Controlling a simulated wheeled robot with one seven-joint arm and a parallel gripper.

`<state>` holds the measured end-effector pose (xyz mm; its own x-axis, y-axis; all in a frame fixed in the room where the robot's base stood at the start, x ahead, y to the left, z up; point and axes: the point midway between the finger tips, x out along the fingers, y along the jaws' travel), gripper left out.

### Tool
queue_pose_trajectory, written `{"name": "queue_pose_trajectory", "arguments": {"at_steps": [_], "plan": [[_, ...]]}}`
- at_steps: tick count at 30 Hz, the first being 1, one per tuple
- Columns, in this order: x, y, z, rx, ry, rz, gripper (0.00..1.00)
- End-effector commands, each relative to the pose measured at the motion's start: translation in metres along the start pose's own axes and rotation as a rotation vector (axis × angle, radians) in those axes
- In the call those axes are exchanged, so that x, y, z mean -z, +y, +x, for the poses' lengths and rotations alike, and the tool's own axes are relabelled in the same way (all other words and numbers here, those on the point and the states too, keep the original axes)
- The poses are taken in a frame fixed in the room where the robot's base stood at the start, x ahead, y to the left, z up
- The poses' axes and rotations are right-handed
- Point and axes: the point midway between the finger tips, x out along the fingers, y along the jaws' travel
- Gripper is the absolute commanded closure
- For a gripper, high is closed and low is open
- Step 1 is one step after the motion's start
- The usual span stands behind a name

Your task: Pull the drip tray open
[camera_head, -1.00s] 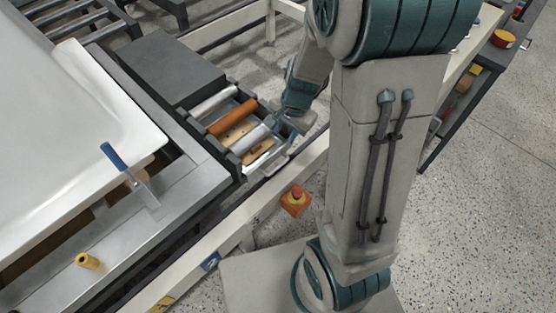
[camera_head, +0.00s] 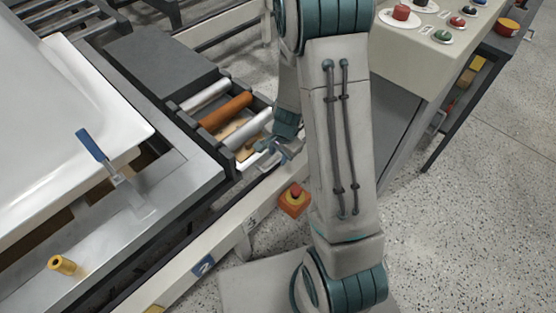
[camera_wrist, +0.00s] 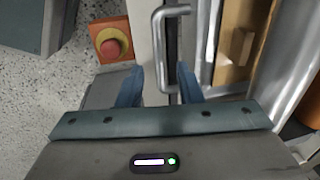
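The drip tray (camera_head: 246,166) sits below the rollers in the frame's side; only part of its pale edge shows in the head view. A grey U-shaped bar handle (camera_wrist: 159,45) stands out from the dark front edge in the wrist view. My gripper (camera_wrist: 160,70) is open, with one blue finger on each side of the handle's near end. I see a gap between the handle and each finger. In the head view my gripper (camera_head: 272,146) is low at the tray's front, and the handle is mostly hidden there.
Silver and orange rollers (camera_head: 226,112) lie above the tray. A red emergency button on an orange box (camera_head: 294,200) is close to my gripper. A white tub shell (camera_head: 60,130), a blue-handled clamp (camera_head: 95,150) and a yellow peg (camera_head: 62,265) are at left. Speckled floor (camera_head: 470,190) is open at right.

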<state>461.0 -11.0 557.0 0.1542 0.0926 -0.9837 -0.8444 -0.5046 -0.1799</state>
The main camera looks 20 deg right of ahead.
Motion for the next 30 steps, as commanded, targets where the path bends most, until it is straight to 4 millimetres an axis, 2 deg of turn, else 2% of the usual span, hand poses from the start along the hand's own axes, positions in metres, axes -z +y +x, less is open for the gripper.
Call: {"name": "queue_pose_trajectory", "arguments": {"at_steps": [1, 4, 14, 15, 18, 30], "plan": [[0.0003, 0.0008, 0.0084, -0.001, -0.001, 0.001, 0.67], [0.0005, 0.0007, 0.0153, -0.001, 0.001, 0.001, 0.67], [0.0001, -0.0001, 0.0178, 0.0, 0.0, 0.0, 0.67], [0.0001, -0.0001, 0.0178, 0.0, 0.0, 0.0, 0.7], [0.0002, -0.0001, 0.0178, 0.0, 0.001, 0.0, 0.98], [-0.001, -0.0038, 0.018, 0.0, -0.003, -0.02, 1.0]]}}
